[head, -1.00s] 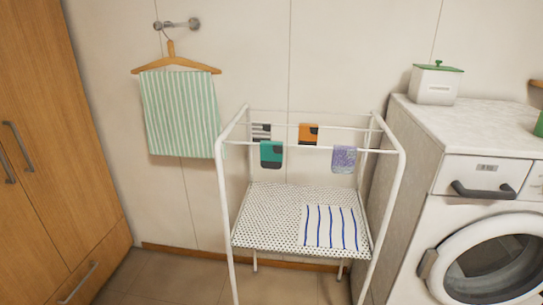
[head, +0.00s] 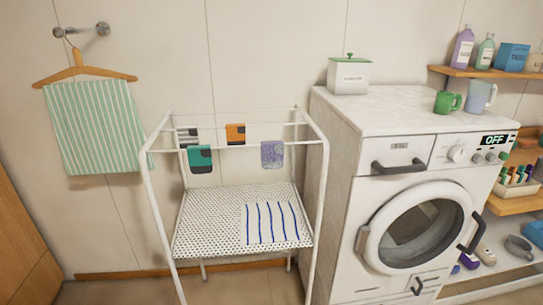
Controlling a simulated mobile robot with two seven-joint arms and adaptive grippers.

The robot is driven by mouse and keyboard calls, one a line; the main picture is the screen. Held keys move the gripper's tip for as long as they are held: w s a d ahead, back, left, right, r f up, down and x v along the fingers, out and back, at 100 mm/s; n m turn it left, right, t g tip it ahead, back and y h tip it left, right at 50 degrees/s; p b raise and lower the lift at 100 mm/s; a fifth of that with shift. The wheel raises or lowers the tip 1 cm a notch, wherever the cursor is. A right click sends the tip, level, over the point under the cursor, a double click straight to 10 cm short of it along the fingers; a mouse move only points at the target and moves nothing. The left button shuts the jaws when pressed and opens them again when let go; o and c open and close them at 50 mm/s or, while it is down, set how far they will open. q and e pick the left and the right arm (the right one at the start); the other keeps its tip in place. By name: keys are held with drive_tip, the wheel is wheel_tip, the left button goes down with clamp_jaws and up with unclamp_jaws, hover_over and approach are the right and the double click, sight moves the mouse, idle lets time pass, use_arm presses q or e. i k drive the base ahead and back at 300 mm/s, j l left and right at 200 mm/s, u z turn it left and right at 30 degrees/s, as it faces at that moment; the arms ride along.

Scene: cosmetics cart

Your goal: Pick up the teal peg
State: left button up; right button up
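A pale box (head: 514,188) on the wooden shelf at the right edge of the head view holds several small coloured upright items that look like pegs. Some look green or teal, but they are too small to tell apart surely. Neither of my grippers is in view.
A white washing machine (head: 408,215) stands left of the shelves, with a green mug (head: 446,103) and a white lidded box (head: 348,76) on top. A white drying rack (head: 158,210) holds several socks. A striped towel (head: 95,128) hangs on the wall.

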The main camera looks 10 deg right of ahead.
sight(520, 171)
drive_tip(key=z, duration=1.85)
